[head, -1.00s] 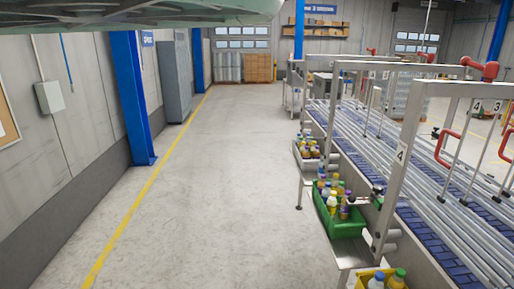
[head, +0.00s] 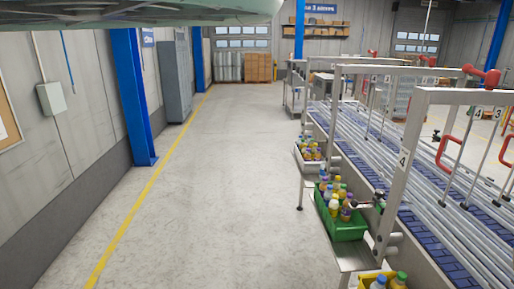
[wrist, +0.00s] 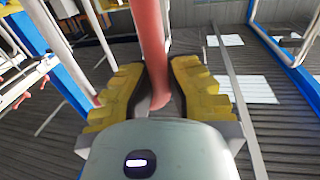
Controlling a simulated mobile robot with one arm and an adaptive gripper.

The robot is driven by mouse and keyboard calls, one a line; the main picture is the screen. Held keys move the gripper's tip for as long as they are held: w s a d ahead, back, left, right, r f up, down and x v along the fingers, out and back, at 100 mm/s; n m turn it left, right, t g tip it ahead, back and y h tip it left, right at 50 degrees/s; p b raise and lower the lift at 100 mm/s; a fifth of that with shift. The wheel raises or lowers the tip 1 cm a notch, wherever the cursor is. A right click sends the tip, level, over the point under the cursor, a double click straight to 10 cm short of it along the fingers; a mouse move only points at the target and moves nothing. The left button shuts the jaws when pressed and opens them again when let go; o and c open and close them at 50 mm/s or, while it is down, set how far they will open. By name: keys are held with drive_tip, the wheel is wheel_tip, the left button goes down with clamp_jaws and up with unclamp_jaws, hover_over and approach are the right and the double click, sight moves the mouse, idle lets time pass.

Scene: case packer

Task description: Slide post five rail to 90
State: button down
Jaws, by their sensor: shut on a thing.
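In the wrist view my gripper (wrist: 157,80) has yellow ridged fingers closed on both sides of a red handle (wrist: 151,35). The handle runs up between the fingers, and its lower end shows just in front of the gripper's body. In the head view my gripper is out of sight. Long silver guide rails (head: 448,202) run above the blue conveyor (head: 420,232) on the right. The nearest frame post (head: 397,190) carries a label 4. A red handle (head: 446,150) hangs to its right. I cannot make out a post marked five or any scale reading.
A green crate of bottles (head: 345,230), a yellow crate (head: 366,283) and a farther crate (head: 303,164) stand along the conveyor's left side. The aisle floor (head: 220,190) is clear. A blue column (head: 132,90) and grey wall bound the left.

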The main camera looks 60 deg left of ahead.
drive_tip(key=c, duration=0.9)
unclamp_jaws()
drive_tip(key=shift+s+a+f, duration=0.1)
drive_tip(key=v, duration=1.2)
